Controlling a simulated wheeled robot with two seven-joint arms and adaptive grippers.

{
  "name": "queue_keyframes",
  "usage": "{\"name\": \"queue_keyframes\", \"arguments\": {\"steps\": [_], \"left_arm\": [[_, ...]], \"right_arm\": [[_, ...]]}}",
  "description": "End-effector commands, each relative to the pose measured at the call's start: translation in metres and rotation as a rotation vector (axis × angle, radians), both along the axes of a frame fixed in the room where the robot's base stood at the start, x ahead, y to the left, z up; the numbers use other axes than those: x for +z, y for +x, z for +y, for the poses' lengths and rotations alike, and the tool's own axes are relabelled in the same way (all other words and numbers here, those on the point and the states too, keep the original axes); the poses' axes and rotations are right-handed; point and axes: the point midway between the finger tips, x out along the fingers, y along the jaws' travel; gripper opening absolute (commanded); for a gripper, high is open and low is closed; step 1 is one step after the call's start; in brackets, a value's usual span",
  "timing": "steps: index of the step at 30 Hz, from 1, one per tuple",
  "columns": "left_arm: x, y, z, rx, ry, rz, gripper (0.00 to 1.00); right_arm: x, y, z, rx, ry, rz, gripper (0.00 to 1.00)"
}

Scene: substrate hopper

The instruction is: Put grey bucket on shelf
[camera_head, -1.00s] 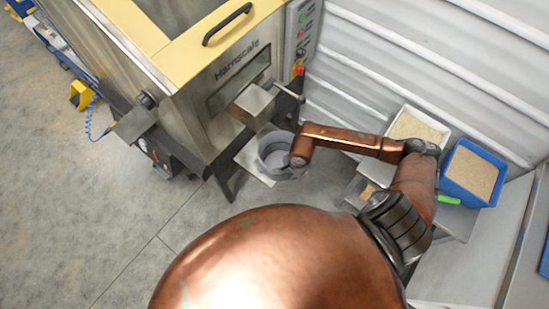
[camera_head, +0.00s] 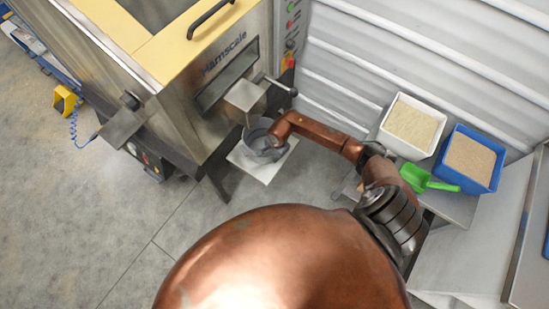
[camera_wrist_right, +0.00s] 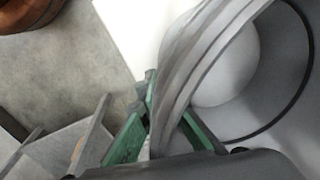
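The grey bucket (camera_head: 254,136) is below the metal outlet of the hopper machine, over a pale flat plate (camera_head: 262,171) low at the machine's foot. My right gripper (camera_head: 274,141) is at the bucket's right side. In the right wrist view its green fingers (camera_wrist_right: 165,115) lie on either side of the bucket's wall (camera_wrist_right: 185,85), and it looks shut on the rim. A round pale area shows inside the bucket; I cannot tell whether it is the bottom or contents. The bucket seems slightly raised off the plate. My left gripper is out of view.
The steel hopper machine (camera_head: 178,110) stands at upper left, with a lever and the outlet (camera_head: 245,97) close above the bucket. A white bin (camera_head: 388,132), a blue bin (camera_head: 470,182) and a green scoop (camera_head: 416,178) stand on a metal surface at right. Floor at left is mostly clear.

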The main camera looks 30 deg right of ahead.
Motion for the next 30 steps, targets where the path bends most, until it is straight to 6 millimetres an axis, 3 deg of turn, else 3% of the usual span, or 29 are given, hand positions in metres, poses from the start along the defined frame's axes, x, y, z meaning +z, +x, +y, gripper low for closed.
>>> {"name": "queue_keyframes", "arguments": {"steps": [2,12,21,30], "left_arm": [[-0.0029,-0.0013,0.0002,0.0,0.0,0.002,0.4],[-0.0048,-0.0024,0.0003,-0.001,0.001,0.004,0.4],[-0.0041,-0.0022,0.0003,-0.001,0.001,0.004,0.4],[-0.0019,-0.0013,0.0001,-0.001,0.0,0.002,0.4]], "right_arm": [[-0.0096,0.0004,0.0008,-0.001,0.002,0.0,0.0],[-0.0125,0.0011,-0.0003,0.002,-0.001,-0.002,0.0],[-0.0118,0.0006,-0.0001,0.001,-0.001,-0.001,0.22],[-0.0093,0.0005,0.0002,0.0,0.0,-0.002,0.22]]}}
